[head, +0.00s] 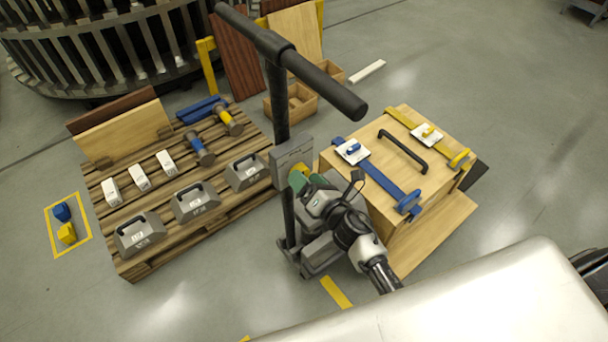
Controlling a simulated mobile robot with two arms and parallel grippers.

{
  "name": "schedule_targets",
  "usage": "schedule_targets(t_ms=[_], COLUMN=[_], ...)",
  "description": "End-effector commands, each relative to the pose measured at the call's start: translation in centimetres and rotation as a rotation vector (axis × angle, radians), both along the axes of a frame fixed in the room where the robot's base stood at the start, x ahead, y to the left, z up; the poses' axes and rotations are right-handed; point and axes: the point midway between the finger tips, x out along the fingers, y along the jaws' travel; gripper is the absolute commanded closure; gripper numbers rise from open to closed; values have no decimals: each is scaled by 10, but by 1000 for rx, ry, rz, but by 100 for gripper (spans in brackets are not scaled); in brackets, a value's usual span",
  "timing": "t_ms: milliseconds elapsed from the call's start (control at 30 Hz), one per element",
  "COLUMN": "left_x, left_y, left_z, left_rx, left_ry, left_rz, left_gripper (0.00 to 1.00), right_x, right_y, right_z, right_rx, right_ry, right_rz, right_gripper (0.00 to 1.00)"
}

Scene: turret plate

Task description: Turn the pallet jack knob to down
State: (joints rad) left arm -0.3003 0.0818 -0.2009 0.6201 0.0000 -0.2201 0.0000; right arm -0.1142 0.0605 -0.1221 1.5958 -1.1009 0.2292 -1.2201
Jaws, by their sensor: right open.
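The pallet jack stands in the middle, with a dark T-shaped handle (290,62) on an upright post. A grey control box (291,158) is fixed to the post. My right gripper (300,181) is open at the lower front of this box. Small yellow and green parts show between the gripper and the box. The knob itself is mostly hidden there, so its setting and whether the fingers touch it cannot be told. My left gripper is out of view.
A wooden pallet (225,209) with grey weights and white blocks lies to the left. A pale rounded surface (470,300) fills the lower right. Open floor lies at upper right.

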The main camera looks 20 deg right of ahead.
Motion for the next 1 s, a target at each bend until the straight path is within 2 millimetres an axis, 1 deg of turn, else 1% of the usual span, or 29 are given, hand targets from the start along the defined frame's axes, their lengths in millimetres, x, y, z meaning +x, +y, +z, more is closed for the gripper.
schedule_targets(t_ms=[33, 133, 400, 667, 700, 733, 1000], left_x=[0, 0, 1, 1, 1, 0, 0], left_y=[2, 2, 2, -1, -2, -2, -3], left_z=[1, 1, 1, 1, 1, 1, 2], left_rx=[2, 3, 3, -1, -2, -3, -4], left_ry=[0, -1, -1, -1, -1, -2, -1], left_rz=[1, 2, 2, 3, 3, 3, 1], left_gripper=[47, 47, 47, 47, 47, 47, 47], right_x=[4, 8, 9, 9, 9, 9, 9], right_y=[2, 3, 4, 3, 3, 3, 3], right_z=[1, 0, 0, 0, 0, 0, 0], right_rx=[1, 1, 1, 1, 1, 1, 29], right_ry=[0, 0, 0, 0, 0, 0, 11], right_rz=[1, 1, 0, 0, 0, 0, 0], right_gripper=[26, 26, 26, 66, 72, 76, 76])
